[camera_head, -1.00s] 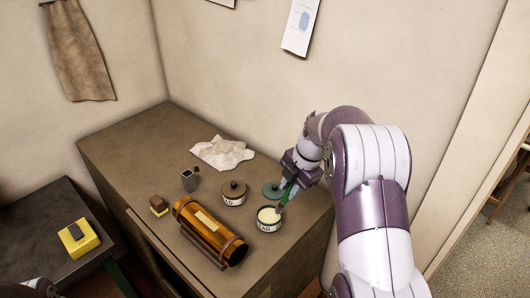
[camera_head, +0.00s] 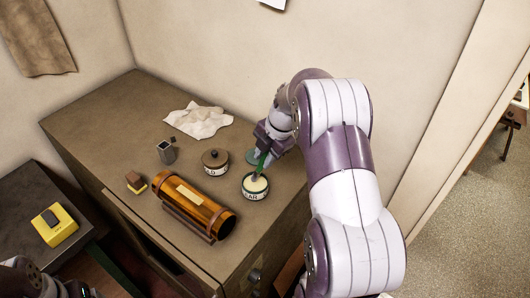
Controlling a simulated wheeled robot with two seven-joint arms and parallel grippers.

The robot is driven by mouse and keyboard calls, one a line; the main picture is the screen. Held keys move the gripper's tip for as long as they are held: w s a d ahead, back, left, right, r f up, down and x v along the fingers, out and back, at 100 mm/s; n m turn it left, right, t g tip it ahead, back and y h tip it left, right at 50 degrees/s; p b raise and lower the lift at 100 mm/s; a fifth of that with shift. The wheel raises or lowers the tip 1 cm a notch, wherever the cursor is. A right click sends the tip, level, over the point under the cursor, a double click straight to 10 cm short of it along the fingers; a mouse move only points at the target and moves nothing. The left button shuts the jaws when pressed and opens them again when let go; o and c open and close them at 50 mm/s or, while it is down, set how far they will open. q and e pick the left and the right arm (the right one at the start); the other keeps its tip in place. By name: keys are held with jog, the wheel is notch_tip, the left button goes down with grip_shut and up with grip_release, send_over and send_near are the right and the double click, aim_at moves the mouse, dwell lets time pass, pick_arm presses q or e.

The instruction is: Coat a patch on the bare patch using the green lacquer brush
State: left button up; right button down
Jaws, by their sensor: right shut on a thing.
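The green lacquer brush (camera_head: 262,162) is in my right gripper (camera_head: 268,147), which is shut on it. The brush points down at the open lacquer tin (camera_head: 255,190), with its tip at or in the pale contents; I cannot tell how deep. The brass tube (camera_head: 197,205) lies on its cradle to the left of the tin. A pale patch (camera_head: 188,195) on its upper side looks like the bare patch. My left gripper (camera_head: 65,290) shows only in part at the bottom left corner; its jaws are not clear.
A crumpled cloth (camera_head: 198,121), a small metal cup (camera_head: 166,152) and a brown-yellow block (camera_head: 136,182) are on the bench (camera_head: 95,133). A yellow box (camera_head: 55,228) sits on the side table.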

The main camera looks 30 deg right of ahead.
jog(key=shift+s, duration=0.1)
dwell(0.5)
pick_arm(q)
jog(key=shift+s+f, duration=0.1)
jog(key=shift+s, duration=0.15)
pick_arm(e)
jog(key=shift+s, duration=0.15)
pick_arm(q)
jog(key=shift+w+f+b, duration=0.15)
jog(key=shift+f+b, duration=0.1)
jog(key=shift+b, duration=0.1)
pick_arm(e)
jog(key=shift+f, duration=0.25)
pick_arm(q)
jog(key=shift+f, duration=0.1)
pick_arm(e)
jog(key=shift+f, duration=0.1)
pick_arm(q)
jog(key=shift+f+b, duration=0.25)
jog(key=shift+b, duration=0.1)
pick_arm(e)
jog(key=shift+f, duration=0.2)
pick_arm(q)
jog(key=shift+f+b, duration=0.4)
jog(key=shift+b, duration=0.05)
pick_arm(e)
jog(key=shift+f, duration=0.1)
dwell(0.5)
